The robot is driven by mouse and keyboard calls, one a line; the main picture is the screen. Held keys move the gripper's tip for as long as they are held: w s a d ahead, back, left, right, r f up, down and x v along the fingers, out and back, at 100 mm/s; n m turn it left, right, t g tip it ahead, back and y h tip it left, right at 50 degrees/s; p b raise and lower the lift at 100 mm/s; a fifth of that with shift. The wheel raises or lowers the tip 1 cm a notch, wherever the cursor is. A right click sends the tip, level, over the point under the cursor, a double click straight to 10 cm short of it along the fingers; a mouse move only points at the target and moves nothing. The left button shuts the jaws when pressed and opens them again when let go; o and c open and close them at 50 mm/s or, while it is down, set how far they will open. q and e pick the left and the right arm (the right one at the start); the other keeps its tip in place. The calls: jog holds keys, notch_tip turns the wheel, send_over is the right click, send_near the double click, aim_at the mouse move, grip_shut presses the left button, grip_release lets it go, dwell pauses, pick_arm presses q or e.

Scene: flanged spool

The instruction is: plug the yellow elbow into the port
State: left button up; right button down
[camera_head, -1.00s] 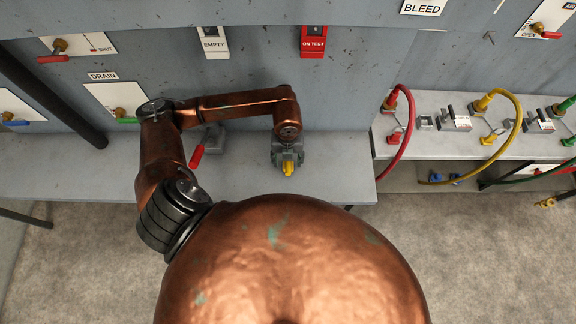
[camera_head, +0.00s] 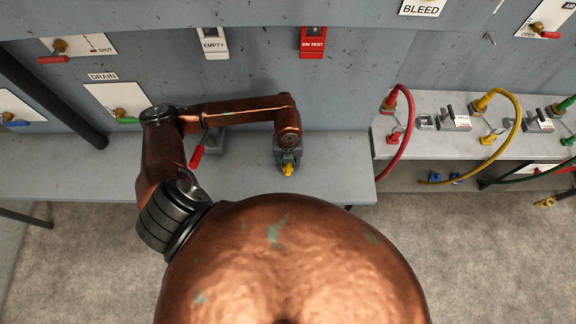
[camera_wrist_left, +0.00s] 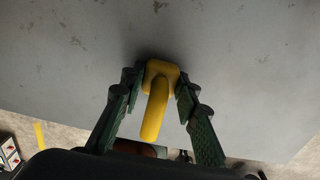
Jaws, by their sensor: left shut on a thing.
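The yellow elbow (camera_head: 287,170) is in my left gripper (camera_head: 289,160), over the grey bench near its front edge. In the left wrist view, the elbow (camera_wrist_left: 155,108) has a squarish flange at its far end and a rounded tube toward the camera. The two green finger pads of the left gripper (camera_wrist_left: 159,82) are shut on either side of the flange. I cannot tell whether the elbow touches the bench. I cannot pick out the port for certain. My right gripper is not in view.
A grey block with a red lever (camera_head: 197,156) stands on the bench (camera_head: 80,165) left of the gripper. A lower shelf (camera_head: 440,105) at right carries coloured hoses and fittings. The grey panel wall rises behind. The bench right of the gripper is clear.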

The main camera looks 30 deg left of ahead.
aim_at(288, 165)
pick_arm(q)
jog(key=c, duration=0.4)
jog(key=shift+r, duration=0.5)
notch_tip(288, 165, up, 2)
jog(key=shift+r, duration=0.25)
jog(key=s+d+r, duration=0.3)
jog(key=s+r, duration=0.6)
jog(key=s, duration=0.4)
jog(key=shift+s+r, duration=0.25)
jog(key=shift+s, duration=0.05)
jog(key=shift+d, duration=0.15)
